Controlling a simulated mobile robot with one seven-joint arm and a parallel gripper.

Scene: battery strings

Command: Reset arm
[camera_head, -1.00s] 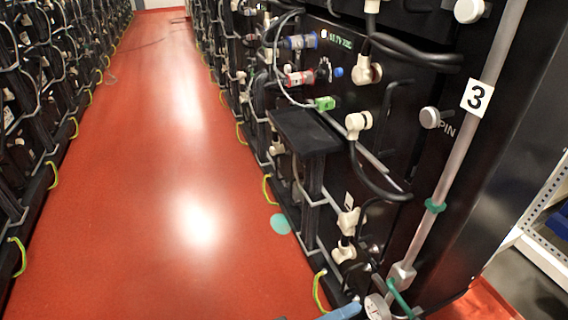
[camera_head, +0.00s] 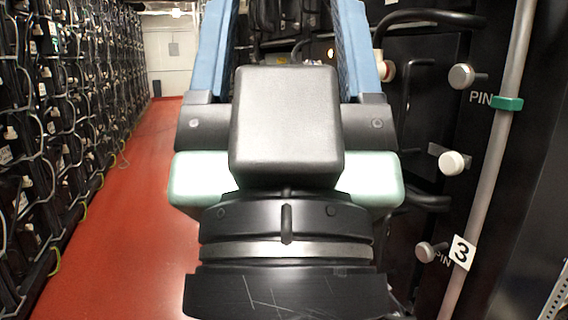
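My gripper (camera_head: 287,30) fills the middle of the head view, seen from behind its black body with pale green side pads. Its two blue fingers point up, one on each side, with a wide gap between them. The fingertips are cut off by the top edge of the picture. I see nothing held between the visible parts of the fingers. The gripper hides much of the right-hand rack and part of the aisle.
A red floor aisle (camera_head: 110,240) runs to a pale far wall (camera_head: 172,60). Black battery racks (camera_head: 60,130) line the left.

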